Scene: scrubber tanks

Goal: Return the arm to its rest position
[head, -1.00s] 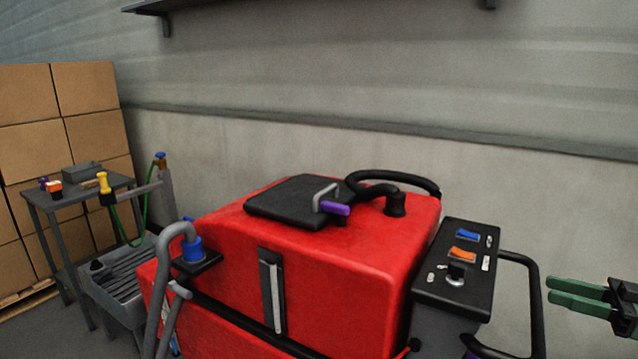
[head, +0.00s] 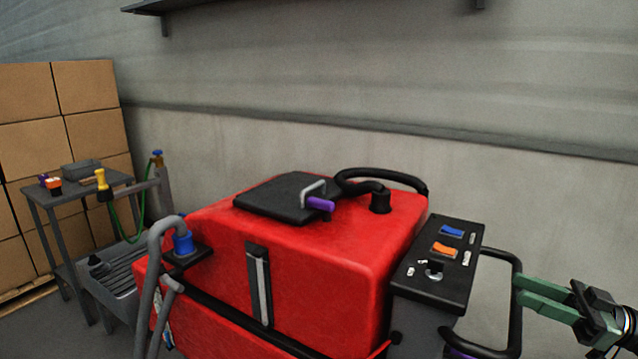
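My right gripper (head: 520,290) is at the right edge of the head view, with two green fingers pointing left. Part of my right arm (head: 628,325) shows behind the gripper. My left gripper is not in view.
The scrubber has a black lid (head: 285,198) with a purple-ended latch and a control panel (head: 437,265) with blue and orange switches. A grey table (head: 65,197) with small items and stacked boxes (head: 30,150) stand at the left. A shelf (head: 300,3) is on the wall above.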

